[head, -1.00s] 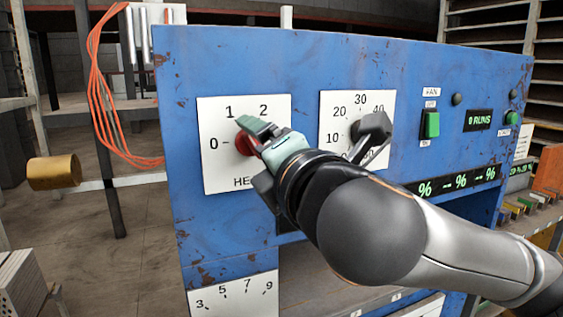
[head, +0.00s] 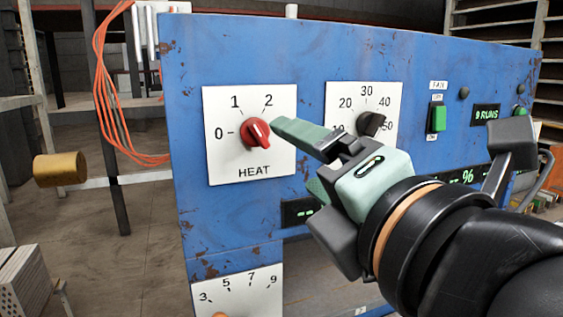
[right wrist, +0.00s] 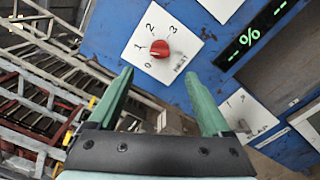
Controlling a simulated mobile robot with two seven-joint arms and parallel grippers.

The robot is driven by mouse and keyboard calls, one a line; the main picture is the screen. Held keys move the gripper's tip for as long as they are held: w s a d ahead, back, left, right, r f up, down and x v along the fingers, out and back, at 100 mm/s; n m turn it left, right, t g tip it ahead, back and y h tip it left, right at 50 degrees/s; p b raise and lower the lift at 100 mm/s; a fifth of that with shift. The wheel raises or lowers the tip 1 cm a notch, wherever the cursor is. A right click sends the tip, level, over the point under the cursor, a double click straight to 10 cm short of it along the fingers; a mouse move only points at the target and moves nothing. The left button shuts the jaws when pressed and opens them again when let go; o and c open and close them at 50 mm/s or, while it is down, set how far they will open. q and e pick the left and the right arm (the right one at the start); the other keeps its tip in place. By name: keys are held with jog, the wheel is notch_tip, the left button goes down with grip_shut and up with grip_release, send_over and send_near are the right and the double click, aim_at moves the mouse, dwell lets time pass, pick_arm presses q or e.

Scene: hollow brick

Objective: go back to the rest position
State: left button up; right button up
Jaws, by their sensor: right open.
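My right gripper (head: 298,158) is open and empty in front of the blue machine panel (head: 230,55). Its green fingers are apart, to the right of the red heat knob (head: 254,133) and clear of it. The knob sits on a white plate marked 0, 1, 2 and HEAT. In the right wrist view the open fingers (right wrist: 158,73) point toward the panel, with the red knob (right wrist: 160,48) beyond them and nothing between them. My left gripper is in neither view.
A black dial (head: 371,124) is partly hidden behind my right gripper. A green fan switch (head: 438,118) is farther right. Orange cables (head: 103,90) hang at the left, near a brass cylinder (head: 60,170). A lower numbered plate (head: 238,290) shows below. The floor left of the machine is open.

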jog(key=w+d+f+m+g+h, duration=0.1)
jog(key=w+d+f+m+g, duration=0.15)
jog(key=f+m, duration=0.75)
jog(key=w+d+f+m+g, duration=0.2)
jog(key=w+f+m+g, duration=0.15)
jog(key=f, duration=1.35)
jog(key=s+d+f+m+g+h, duration=0.1)
jog(key=s+d+f+m+g, duration=0.2)
jog(key=f, duration=0.5)
jog(key=s+d+f+m+g+h, duration=0.1)
jog(key=s+d+f+m, duration=0.3)
jog(key=f, duration=0.5)
jog(key=s+d+f+m+g+h, duration=0.2)
jog(key=s+d+f+m+g, duration=0.3)
jog(key=s+f, duration=0.65)
jog(key=w+a+f+t+y+p, duration=0.1)
jog(key=w+a+f+t+p, duration=0.2)
jog(key=t+p, duration=0.3)
jog(key=shift+w+a+f+t+y, duration=0.3)
jog(key=shift+a+t+y, duration=0.1)
jog(key=shift+a+t, duration=0.15)
